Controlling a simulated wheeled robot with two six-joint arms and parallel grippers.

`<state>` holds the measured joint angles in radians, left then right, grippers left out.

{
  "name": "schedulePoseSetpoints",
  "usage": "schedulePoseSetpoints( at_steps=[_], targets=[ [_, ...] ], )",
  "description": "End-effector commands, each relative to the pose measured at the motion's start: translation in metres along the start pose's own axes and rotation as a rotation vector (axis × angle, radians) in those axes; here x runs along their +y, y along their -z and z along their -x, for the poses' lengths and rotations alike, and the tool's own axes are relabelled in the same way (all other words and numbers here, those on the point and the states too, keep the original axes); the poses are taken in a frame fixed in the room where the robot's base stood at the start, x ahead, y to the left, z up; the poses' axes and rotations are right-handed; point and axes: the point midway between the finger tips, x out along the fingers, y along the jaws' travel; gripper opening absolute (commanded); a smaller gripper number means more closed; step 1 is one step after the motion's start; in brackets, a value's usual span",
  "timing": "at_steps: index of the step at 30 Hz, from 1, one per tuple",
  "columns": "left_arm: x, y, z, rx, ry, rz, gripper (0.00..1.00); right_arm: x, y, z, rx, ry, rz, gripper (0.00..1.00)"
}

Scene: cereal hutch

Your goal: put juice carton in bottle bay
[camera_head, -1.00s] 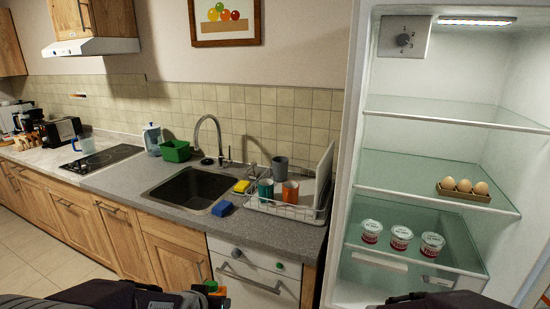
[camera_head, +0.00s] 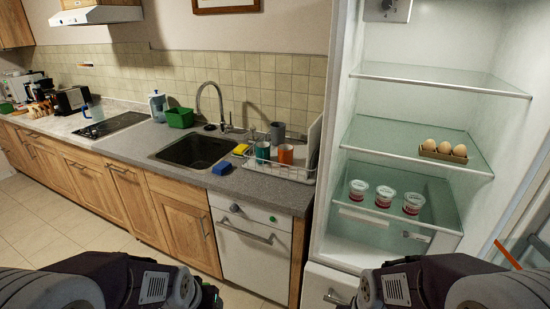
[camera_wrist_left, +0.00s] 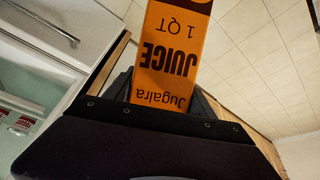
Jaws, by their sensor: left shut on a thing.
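An orange juice carton (camera_wrist_left: 170,55) with dark lettering fills the middle of the left wrist view, its print upside down in the picture. My left gripper (camera_wrist_left: 166,88) is shut on it, with a dark finger on each side. The carton's lower part is hidden behind the gripper body. In the head view my left arm comes in at the bottom left, and its gripper is hidden behind it. My right arm shows at the bottom right, with its gripper out of sight. I cannot clearly make out a bottle bay.
An open fridge (camera_head: 425,76) stands right, with eggs (camera_head: 443,152) on a middle shelf and yogurt cups (camera_head: 385,196) below. A slanted red-orange strip (camera_head: 508,254) is at the far right. The counter (camera_head: 255,186) holds a sink (camera_head: 195,151) and dish rack (camera_head: 285,172). Open floor lies left.

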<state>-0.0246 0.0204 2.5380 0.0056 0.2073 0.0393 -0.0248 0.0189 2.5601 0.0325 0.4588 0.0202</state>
Motion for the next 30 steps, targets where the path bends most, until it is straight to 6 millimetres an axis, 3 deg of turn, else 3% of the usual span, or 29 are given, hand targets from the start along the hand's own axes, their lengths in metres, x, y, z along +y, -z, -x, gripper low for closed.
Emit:
schedulePoseSetpoints(
  at_steps=[5, 16, 30],
  targets=[
    [0.000, 0.002, 0.000, 0.000, 0.000, 0.000, 0.00, 0.000, 0.000, 0.000, 0.000, 0.000, 0.000, 0.00],
    [-0.007, 0.042, -0.028, -0.001, -0.008, -0.020, 0.00, 0.000, 0.000, 0.000, 0.000, 0.000, 0.000, 0.00],
    [-0.007, 0.043, -0.028, 0.001, -0.009, -0.022, 0.00, 0.000, 0.000, 0.000, 0.000, 0.000, 0.000, 0.00]
  ],
)
